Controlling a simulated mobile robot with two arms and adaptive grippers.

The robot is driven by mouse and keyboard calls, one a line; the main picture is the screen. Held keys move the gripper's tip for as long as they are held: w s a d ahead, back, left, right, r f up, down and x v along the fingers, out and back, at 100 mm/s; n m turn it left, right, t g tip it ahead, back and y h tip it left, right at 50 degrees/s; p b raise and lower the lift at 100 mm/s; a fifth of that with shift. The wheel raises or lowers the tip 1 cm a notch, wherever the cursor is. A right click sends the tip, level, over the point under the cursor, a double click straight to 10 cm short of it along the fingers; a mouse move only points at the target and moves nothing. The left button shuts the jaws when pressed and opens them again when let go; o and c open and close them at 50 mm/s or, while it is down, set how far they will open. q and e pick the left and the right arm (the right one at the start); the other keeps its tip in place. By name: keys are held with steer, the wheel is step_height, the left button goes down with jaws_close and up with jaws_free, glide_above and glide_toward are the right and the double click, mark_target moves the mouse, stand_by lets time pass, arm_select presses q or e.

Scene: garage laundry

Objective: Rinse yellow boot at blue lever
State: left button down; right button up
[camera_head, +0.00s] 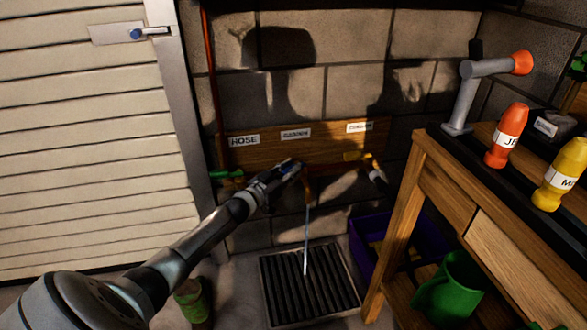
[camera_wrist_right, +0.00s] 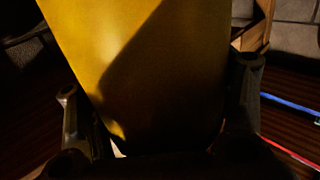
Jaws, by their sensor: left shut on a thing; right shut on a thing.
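My left gripper (camera_head: 291,169) reaches to the middle tap on the wooden board and is shut at its lever. The blue lever (camera_head: 287,163) is mostly hidden by the fingers; only a small blue patch shows. A thin stream of water (camera_head: 306,240) falls from the middle spout to the floor grate (camera_head: 273,292). In the right wrist view, the yellow boot (camera_wrist_right: 130,45) fills the space between the fingers of my right gripper (camera_wrist_right: 155,120), which is shut on it. The boot's other end is out of frame. Neither the boot nor my right gripper shows in the head view.
A green lever (camera_head: 226,174) is left of the middle tap, a yellow lever (camera_head: 356,156) right of it. A purple crate (camera_head: 364,250) stands right of the grate. A wooden workbench (camera_head: 450,190) blocks the right; a green watering can (camera_head: 450,292) sits on its lower shelf.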

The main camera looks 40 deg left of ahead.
arm_select(q)
steer(key=shift+a+m+h, duration=0.4)
steer(key=shift+m+h, duration=0.3)
steer(key=shift+h, duration=0.4)
steer(key=c, duration=1.3)
jaws_free()
steer(key=shift+w, duration=0.1)
steer(key=shift+s+a, duration=0.35)
steer(key=shift+s, duration=1.6)
steer(key=shift+s+a, duration=0.4)
steer(key=shift+s, duration=1.6)
steer(key=shift+s+a, duration=0.35)
steer(key=shift+s, duration=1.6)
